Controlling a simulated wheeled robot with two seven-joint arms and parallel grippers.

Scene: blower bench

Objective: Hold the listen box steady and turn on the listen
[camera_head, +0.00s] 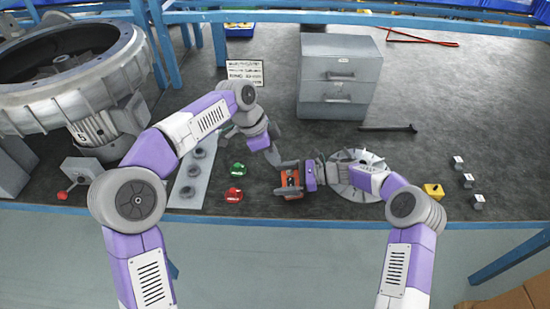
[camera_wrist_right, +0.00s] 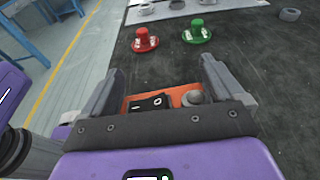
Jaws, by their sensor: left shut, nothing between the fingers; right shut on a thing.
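The listen box (camera_head: 291,182) is an orange box on the dark bench top near its front edge. In the right wrist view the listen box (camera_wrist_right: 178,98) shows a black rocker switch (camera_wrist_right: 148,103) and a round grey knob (camera_wrist_right: 192,97). My right gripper (camera_head: 290,178) is shut on the box, with one finger on each side; it also shows in the right wrist view (camera_wrist_right: 168,85). My left gripper (camera_head: 274,158) is shut and empty, just above and left of the box in the head view. I cannot tell the switch's position.
A green button (camera_head: 238,169) and a red button (camera_head: 233,195) stand left of the box. A finned wheel (camera_head: 345,187) lies under my right arm. A grey drawer cabinet (camera_head: 339,70), a hammer (camera_head: 390,128) and a yellow block (camera_head: 433,191) are farther right. A large blower (camera_head: 75,80) stands left.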

